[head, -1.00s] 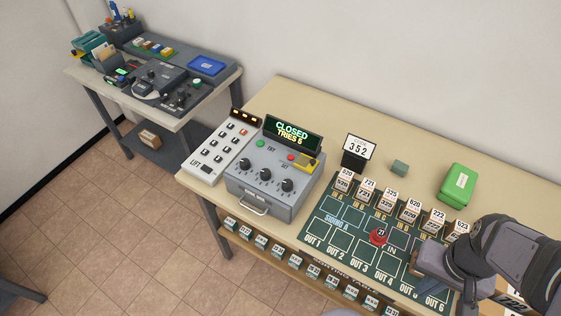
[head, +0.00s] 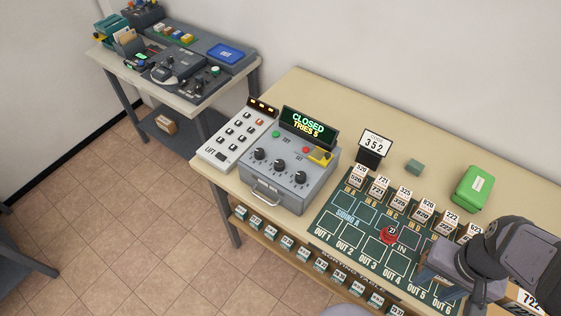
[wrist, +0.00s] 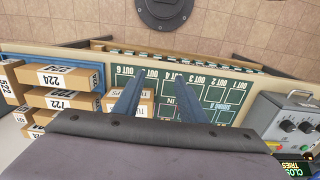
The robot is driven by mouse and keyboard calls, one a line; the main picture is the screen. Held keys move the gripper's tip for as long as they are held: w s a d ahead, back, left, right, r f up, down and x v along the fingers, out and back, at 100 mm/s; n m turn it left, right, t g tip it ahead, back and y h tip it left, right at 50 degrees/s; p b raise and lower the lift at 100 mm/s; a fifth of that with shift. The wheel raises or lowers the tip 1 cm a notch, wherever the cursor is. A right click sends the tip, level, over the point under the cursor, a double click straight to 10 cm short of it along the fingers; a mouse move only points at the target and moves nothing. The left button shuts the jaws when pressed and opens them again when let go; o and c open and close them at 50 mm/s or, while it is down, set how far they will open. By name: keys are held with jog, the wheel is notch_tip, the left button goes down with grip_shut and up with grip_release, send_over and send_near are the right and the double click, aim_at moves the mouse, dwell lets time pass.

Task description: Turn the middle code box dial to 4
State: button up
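The grey code box (head: 262,190) stands on the near left part of the table, with a handle on its front. Its middle dial (head: 279,165) is a black knob between the left dial (head: 260,154) and the right dial (head: 300,178). The middle dial's exact setting is too small to read. The display (head: 309,127) reads CLOSED, TRIES 5. My gripper (wrist: 162,78) is open and empty over the sorting mat, well to the right of the code box in the head view. The code box (wrist: 275,110) is partly cut off at the wrist view's right edge.
A green sorting mat (head: 348,240) holds a red piece (head: 389,235) and a row of numbered blocks. A white lift panel (head: 226,150) adjoins the code box on the left. A green box (head: 474,188) and a 352 sign (head: 375,145) stand farther back.

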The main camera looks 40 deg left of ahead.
jog(key=w+a+m+b, duration=0.1)
jog(key=w+a, duration=0.1)
jog(key=w+a+m+b, duration=0.1)
jog(key=w+a+b, duration=0.1)
jog(key=w, duration=0.1)
jog(key=w+a+m+b, duration=0.1)
jog(key=w+a, duration=0.1)
jog(key=w, duration=0.1)
jog(key=shift+w+a+f+m+t+y, duration=0.25)
jog(key=shift+f+m+t+y, duration=0.05)
jog(key=shift+f+m, duration=0.1)
jog(key=m+y+b, duration=0.4)
jog(key=m+b, duration=0.9)
jog(key=m, duration=0.1)
send_near(280, 163)
jog(key=shift+x, duration=4.1)
jog(key=shift+w, duration=0.1)
jog(key=shift+c, duration=0.3)
jog(key=c, duration=1)
